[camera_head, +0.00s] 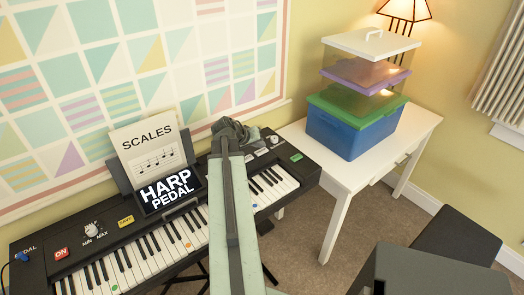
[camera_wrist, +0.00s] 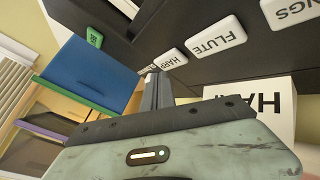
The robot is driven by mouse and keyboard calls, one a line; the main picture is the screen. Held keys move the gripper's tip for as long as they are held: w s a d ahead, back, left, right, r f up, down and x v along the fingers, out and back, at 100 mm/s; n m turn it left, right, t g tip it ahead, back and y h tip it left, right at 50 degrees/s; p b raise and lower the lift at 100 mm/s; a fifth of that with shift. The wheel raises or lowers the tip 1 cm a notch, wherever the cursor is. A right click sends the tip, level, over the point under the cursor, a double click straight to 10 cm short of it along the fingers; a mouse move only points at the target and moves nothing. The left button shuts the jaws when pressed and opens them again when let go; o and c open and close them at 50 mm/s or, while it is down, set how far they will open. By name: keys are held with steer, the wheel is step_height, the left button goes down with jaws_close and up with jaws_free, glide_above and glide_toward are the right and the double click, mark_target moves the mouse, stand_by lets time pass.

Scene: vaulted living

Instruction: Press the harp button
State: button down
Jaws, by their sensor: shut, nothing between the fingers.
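The black keyboard (camera_head: 150,245) stands against the wall, and its screen (camera_head: 168,190) reads HARP PEDAL. In the wrist view, the small white harp button (camera_wrist: 171,60) lies on the keyboard's dark panel, with its lettering partly readable. The white flute button (camera_wrist: 216,40) lies to its right. My gripper (camera_wrist: 157,76) is shut and empty, with its fingertips at the near left edge of the harp button; I cannot tell whether they touch it. In the head view, my gripper (camera_head: 230,132) is over the back of the keyboard, and my arm hides part of the panel and keys.
A white table (camera_head: 412,130) on the right holds a blue box (camera_head: 352,130) with a green lid, with purple- and white-lidded boxes stacked above. A SCALES sheet (camera_head: 148,146) stands behind the screen. Other panel controls include a green button (camera_head: 297,157) and a red ON button (camera_head: 61,254).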

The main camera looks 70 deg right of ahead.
mark_target(260, 152)
steer(key=shift+r+p, duration=2.6)
steer(key=shift+f, duration=0.1)
